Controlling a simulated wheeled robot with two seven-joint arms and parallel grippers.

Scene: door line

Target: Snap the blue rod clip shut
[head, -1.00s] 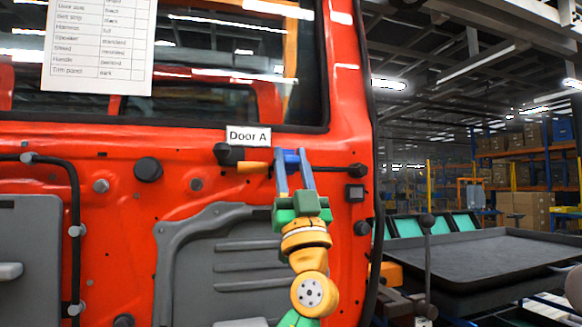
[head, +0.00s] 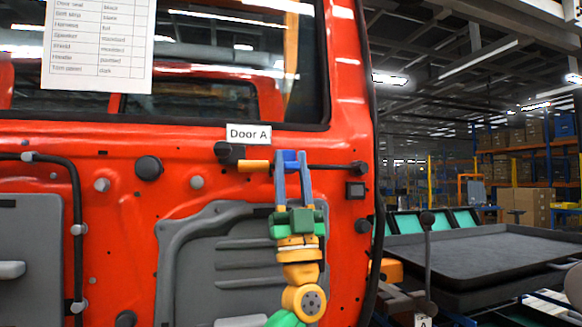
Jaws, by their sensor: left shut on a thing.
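The blue rod clip (head: 291,156) sits on a thin dark rod (head: 330,167) that runs level across the red door (head: 125,185), below the "Door A" label. My left gripper (head: 292,163) comes up from below, with its two blue-grey fingers shut on the blue clip from either side. The fingers hide part of the clip, so I cannot tell whether it is snapped shut. An orange piece (head: 253,166) lies on the rod just left of the clip. My right gripper is not in view.
Dark blocks sit at the rod's left end (head: 228,152) and right end (head: 359,168). A grey panel (head: 215,225) covers the door behind my left arm. A dark tray table (head: 490,250) stands to the right, with green-faced bins behind it.

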